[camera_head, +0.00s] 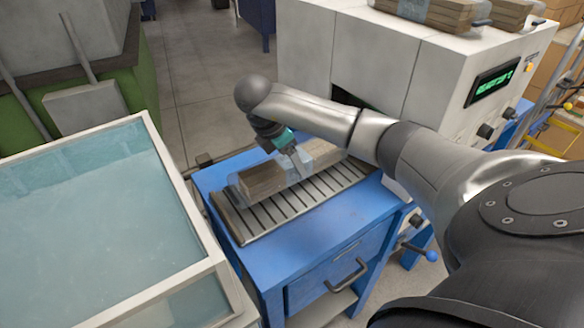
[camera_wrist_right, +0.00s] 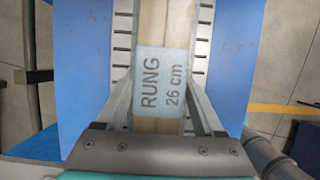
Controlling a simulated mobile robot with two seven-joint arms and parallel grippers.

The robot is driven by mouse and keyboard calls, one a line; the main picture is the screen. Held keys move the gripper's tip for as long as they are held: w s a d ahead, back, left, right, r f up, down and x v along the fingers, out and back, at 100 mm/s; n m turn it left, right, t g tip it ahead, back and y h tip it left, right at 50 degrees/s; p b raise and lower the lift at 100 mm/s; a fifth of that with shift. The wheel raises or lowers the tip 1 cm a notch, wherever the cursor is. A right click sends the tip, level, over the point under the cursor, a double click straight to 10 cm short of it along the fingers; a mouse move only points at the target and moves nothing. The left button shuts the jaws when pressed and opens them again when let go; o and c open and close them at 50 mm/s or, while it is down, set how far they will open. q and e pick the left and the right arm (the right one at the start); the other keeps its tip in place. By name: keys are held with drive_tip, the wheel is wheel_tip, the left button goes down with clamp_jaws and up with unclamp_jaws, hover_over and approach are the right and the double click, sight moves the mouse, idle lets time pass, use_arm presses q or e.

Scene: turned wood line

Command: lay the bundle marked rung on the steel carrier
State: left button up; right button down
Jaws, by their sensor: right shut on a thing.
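The bundle marked rung is a long stack of wooden pieces (camera_head: 262,180) in a clear wrap. In the right wrist view its pale label (camera_wrist_right: 162,80) reads "RUNG 26 cm". It lies along the slatted steel carrier (camera_head: 240,222) on the blue cabinet, or just above it; I cannot tell whether it touches. The carrier's slotted edges also show on both sides of the bundle in the right wrist view (camera_wrist_right: 122,40). My right gripper (camera_head: 298,160) is shut on the bundle near its middle, one finger on each side. My left gripper is not in view.
The blue cabinet (camera_head: 340,240) has a drawer with a handle. A tank of pale liquid (camera_head: 90,220) stands to its left. A white machine with a green display (camera_head: 400,60) stands behind and right, with more wrapped wood bundles (camera_head: 440,12) on top.

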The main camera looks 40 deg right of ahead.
sight(286, 161)
drive_tip(key=shift+f, duration=1.4)
drive_tip(key=shift+f, duration=0.1)
unclamp_jaws()
drive_tip(key=shift+f, duration=0.1)
drive_tip(key=shift+r, duration=0.25)
drive_tip(key=v, duration=0.7)
drive_tip(key=shift+w, duration=0.1)
drive_tip(key=p+v, duration=0.2)
drive_tip(key=v, duration=0.2)
drive_tip(key=shift+d+p, duration=0.1)
drive_tip(key=shift+p, duration=0.25)
drive_tip(key=shift+a+r, duration=0.25)
drive_tip(key=shift+r, duration=0.15)
